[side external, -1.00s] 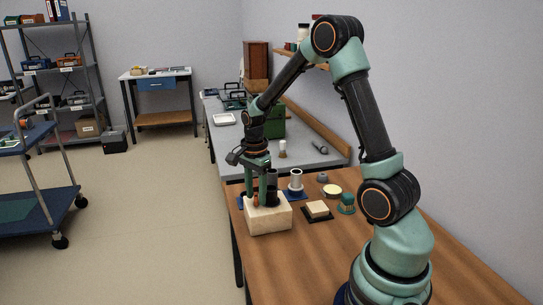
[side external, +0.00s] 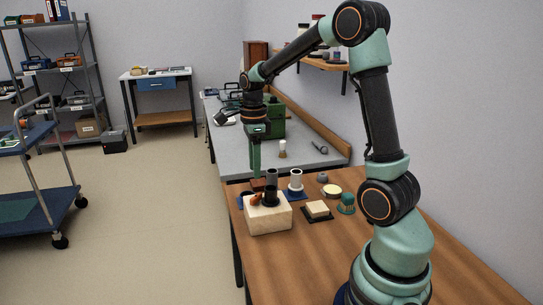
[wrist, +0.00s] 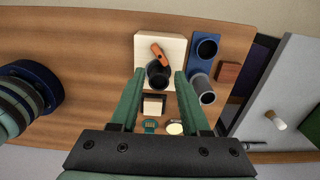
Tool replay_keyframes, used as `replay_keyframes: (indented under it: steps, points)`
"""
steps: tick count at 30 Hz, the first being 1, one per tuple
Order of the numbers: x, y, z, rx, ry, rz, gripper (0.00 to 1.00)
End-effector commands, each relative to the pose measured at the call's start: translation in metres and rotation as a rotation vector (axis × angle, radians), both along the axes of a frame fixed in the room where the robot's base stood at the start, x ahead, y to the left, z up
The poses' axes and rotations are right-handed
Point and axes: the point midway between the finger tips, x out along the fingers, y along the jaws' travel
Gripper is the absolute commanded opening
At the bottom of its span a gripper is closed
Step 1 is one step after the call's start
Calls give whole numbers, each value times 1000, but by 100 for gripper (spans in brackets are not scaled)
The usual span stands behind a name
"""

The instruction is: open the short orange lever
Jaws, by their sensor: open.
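The short orange lever (side external: 256,198) is on top of a pale block (side external: 269,218), beside a black round fitting (side external: 270,197). In the wrist view the lever (wrist: 160,54) lies slanted on the pale block (wrist: 177,45), with its lower end by the black fitting (wrist: 158,76). My gripper (side external: 256,175) points down above the block and holds nothing. In the wrist view my gripper (wrist: 160,73) has its two green fingers apart, one on each side of the fitting in the picture. The lever shows beyond the fingertips, apart from them.
The wooden table's front (side external: 310,260) is clear.

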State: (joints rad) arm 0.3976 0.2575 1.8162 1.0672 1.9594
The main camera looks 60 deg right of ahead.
Motion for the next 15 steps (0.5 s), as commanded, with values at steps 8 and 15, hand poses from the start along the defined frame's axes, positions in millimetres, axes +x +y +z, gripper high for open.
replay_keyframes:
  steps: [8, 15]
  points:
    - [-3, 10, 42, -11, -23, 114, 46]
    - [-10, 36, 57, -48, -80, 432, 46]
